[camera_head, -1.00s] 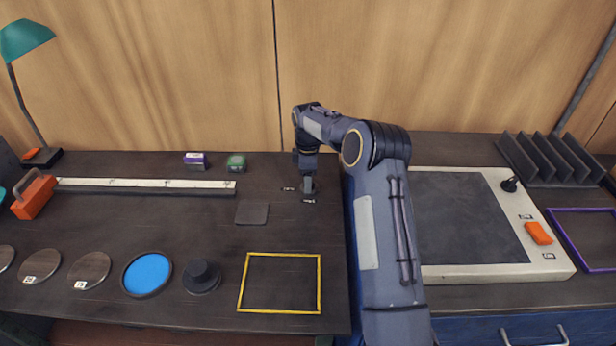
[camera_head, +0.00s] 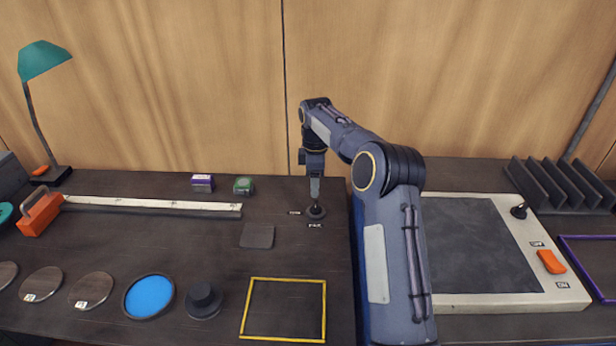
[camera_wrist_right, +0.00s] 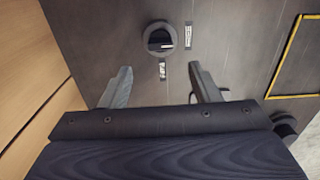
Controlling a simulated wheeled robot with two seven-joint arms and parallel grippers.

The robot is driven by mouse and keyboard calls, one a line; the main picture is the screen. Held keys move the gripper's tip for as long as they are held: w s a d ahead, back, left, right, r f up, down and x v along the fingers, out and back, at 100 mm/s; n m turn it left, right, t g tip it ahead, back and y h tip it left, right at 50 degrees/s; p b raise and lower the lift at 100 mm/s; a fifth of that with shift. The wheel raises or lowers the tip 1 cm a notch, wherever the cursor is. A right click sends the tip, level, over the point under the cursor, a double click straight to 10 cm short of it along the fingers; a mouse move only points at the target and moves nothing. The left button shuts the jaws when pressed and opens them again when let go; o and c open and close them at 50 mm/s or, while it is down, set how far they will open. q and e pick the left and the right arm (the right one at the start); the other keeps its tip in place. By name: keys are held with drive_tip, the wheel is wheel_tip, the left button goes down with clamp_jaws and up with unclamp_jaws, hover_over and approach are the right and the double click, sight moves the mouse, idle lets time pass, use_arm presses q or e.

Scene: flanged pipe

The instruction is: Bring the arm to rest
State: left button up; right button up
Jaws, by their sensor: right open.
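My right arm reaches in from the lower right of the head view. Its gripper (camera_head: 315,190) points down above a small dark round knob (camera_head: 316,211) on the dark bench top. In the right wrist view, the two fingers of the gripper (camera_wrist_right: 161,88) are spread apart with nothing between them. The knob (camera_wrist_right: 159,38) lies beyond the fingertips, apart from them, with two small labels beside it. My left gripper is not in view.
A yellow square outline (camera_head: 284,310), a dark square pad (camera_head: 257,236) and a black knobbed disc (camera_head: 204,300) lie on the bench. A pale-framed panel (camera_head: 560,294) with an orange switch (camera_head: 551,261) is at right. A wooden wall (camera_head: 440,80) stands behind.

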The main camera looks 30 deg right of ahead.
drive_tip(key=s+a+r+m+t+y, duration=0.1)
drive_tip(key=s+a+r+m+t, duration=0.2)
drive_tip(key=s+r, duration=0.5)
drive_tip(key=s+a+r+m+y, duration=0.1)
drive_tip(key=s+a+r+m, duration=0.35)
drive_tip(key=s, duration=0.65)
drive_tip(key=s+a+f+m+t+y, duration=0.1)
drive_tip(key=s+a+f+m, duration=0.2)
drive_tip(key=s, duration=0.6)
drive_tip(key=s+a+f+m+t, duration=0.1)
drive_tip(key=s+a+f+m, duration=0.2)
drive_tip(key=s+a, duration=0.3)
drive_tip(key=s, duration=0.4)
drive_tip(key=shift+a+t+y, duration=0.2)
drive_tip(key=shift+t+y, duration=0.1)
drive_tip(key=shift+y, duration=0.1)
